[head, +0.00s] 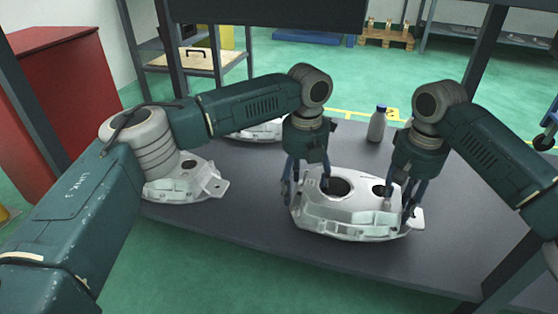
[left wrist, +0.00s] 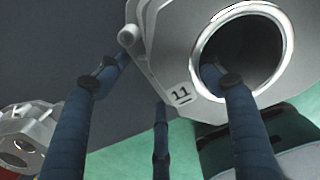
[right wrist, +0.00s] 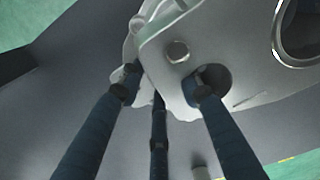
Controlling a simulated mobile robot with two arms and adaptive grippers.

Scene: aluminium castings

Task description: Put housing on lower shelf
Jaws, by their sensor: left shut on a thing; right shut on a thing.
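The silver cast housing (head: 345,215) is at the centre right of the head view, over the dark grey shelf board (head: 260,215). I cannot tell whether it touches the board. My left gripper (head: 306,188) is shut on its left end. In the left wrist view one finger reaches into the large round bore of the housing (left wrist: 180,55), beside a mark "11", with the other fingers outside the rim. My right gripper (head: 401,203) is shut on its right end. In the right wrist view one finger sits in a smaller hole of the housing (right wrist: 230,50).
A second housing (head: 190,180) lies on the board at left, and another (head: 260,132) stands behind, partly hidden by my left arm. A bottle with a blue cap (head: 377,125) stands behind the held housing. A red cabinet (head: 60,90) is at far left. Dark uprights flank the board.

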